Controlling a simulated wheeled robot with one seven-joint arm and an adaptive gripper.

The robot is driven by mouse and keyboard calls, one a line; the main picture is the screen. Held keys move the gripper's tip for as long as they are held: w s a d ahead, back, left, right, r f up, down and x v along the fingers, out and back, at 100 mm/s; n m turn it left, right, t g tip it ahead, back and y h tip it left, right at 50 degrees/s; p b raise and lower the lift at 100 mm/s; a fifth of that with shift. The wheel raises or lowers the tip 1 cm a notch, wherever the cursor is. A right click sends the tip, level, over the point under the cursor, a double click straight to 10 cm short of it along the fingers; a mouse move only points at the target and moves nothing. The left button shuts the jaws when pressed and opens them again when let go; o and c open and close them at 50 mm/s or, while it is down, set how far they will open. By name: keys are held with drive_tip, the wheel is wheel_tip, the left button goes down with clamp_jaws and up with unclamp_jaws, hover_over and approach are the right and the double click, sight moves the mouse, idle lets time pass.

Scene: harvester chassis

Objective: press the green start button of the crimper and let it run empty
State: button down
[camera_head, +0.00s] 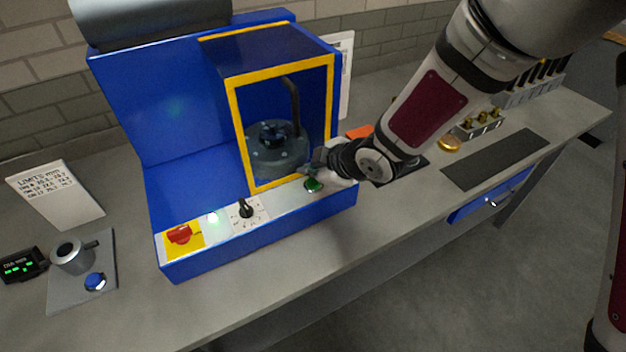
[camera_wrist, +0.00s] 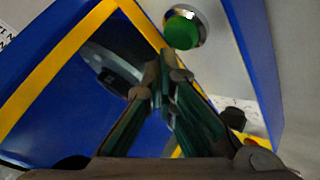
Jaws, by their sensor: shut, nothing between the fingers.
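The blue crimper (camera_head: 170,195) stands on the grey bench, with a yellow-framed guard (camera_head: 240,120) around its dark round die head (camera_head: 275,148). The green start button (camera_head: 313,185) sits at the right end of its front panel. In the wrist view the green button (camera_wrist: 181,30) shows in a silver ring, just beyond my fingertips. My gripper (camera_head: 318,160) is shut and empty, close above the button at the guard's lower right corner. In the wrist view its fingertips (camera_wrist: 165,62) meet near the yellow frame edge. I cannot tell whether they touch anything.
A red stop button (camera_head: 180,235), a lit white lamp (camera_head: 213,217) and a black selector (camera_head: 245,209) share the panel. A gauge stand (camera_head: 72,257) is at left. Brass fittings (camera_head: 490,117) and a dark mat (camera_head: 497,160) lie at right.

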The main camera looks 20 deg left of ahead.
sight(312, 183)
drive_tip(key=shift+r, duration=0.1)
drive_tip(key=shift+r+p, duration=0.85)
drive_tip(key=shift+r, duration=1.55)
drive_tip(key=d+r+m+t+h, duration=0.1)
drive_tip(key=d+r+m+h, duration=0.15)
drive_tip(key=d+r, duration=0.45)
drive_tip(key=d+r+m+t+h, duration=0.1)
drive_tip(key=d+r+m+h, duration=0.2)
drive_tip(key=d, duration=0.7)
drive_tip(key=d+r+m+t+h, duration=0.1)
drive_tip(key=d+r+m+h, duration=0.1)
drive_tip(key=d+r+m, duration=0.5)
drive_tip(key=s+d+r+m+g, duration=0.1)
drive_tip(key=s+d+m, duration=0.3)
drive_tip(key=s+d, duration=0.3)
drive_tip(key=s+d+r+m, duration=0.1)
drive_tip(key=s+d+m, duration=0.3)
drive_tip(key=s, duration=0.9)
drive_tip(key=d, duration=0.3)
drive_tip(key=shift+s+r+m+g, duration=0.25)
drive_tip(key=shift+m+g, duration=0.1)
drive_tip(key=shift+g, duration=0.05)
